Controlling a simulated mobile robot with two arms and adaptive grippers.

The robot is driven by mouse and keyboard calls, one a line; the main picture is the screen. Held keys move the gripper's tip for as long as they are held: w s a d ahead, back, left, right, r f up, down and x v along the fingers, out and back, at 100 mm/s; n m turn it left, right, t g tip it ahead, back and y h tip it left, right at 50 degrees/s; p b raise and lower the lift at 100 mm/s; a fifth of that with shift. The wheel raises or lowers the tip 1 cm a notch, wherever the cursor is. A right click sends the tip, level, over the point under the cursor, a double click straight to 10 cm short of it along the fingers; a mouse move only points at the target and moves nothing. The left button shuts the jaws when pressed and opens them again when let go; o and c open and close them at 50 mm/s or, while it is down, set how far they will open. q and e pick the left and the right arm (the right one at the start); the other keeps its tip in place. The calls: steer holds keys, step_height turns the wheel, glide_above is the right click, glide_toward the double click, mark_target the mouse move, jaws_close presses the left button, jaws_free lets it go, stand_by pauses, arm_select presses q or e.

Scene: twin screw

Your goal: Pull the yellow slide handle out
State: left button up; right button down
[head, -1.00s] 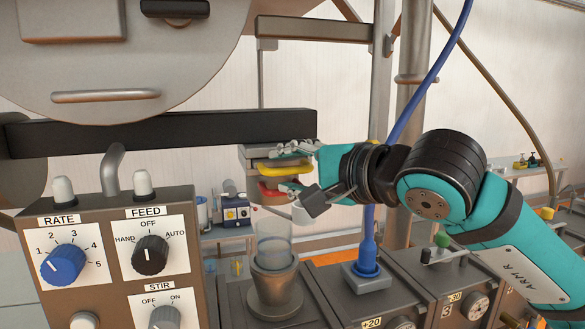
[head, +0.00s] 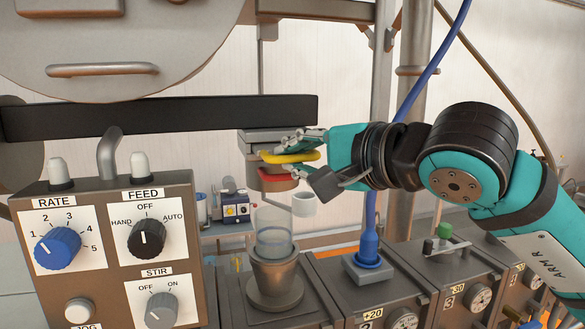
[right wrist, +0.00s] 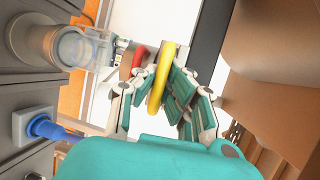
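The yellow slide handle (head: 292,157) juts out to the right from a grey block (head: 262,140) under the black beam in the head view. My right gripper (head: 301,155) reaches it from the right, with fingers above and below it. In the right wrist view the yellow handle (right wrist: 163,75) lies between the fingers (right wrist: 158,88), which appear closed on it; the exact contact on the left finger is hard to see. A red handle (head: 278,181) sits just below the yellow one. My left gripper is out of view.
A clear glass cylinder (head: 274,232) on a metal holder stands below the handles. A small white cup (head: 305,204) is near the gripper's underside. A control panel (head: 110,240) with knobs stands at left. A blue hose (head: 369,240) runs beside my right wrist.

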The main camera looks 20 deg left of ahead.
arm_select(q)
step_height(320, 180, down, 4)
steer(key=b, duration=0.3)
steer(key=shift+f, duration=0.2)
arm_select(e)
steer(key=s, duration=0.1)
steer(key=s+d, duration=0.2)
steer(key=s, duration=0.1)
steer(key=shift+d+f, duration=0.2)
steer(key=shift+d, duration=0.05)
steer(key=c, duration=1.8)
jaws_free()
steer(key=o, duration=0.4)
steer(key=shift+s+d+r, duration=0.1)
steer(key=shift+s+d, duration=0.15)
steer(key=shift+d, duration=0.05)
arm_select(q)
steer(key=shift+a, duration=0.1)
arm_select(e)
steer(key=shift+w+a, duration=0.1)
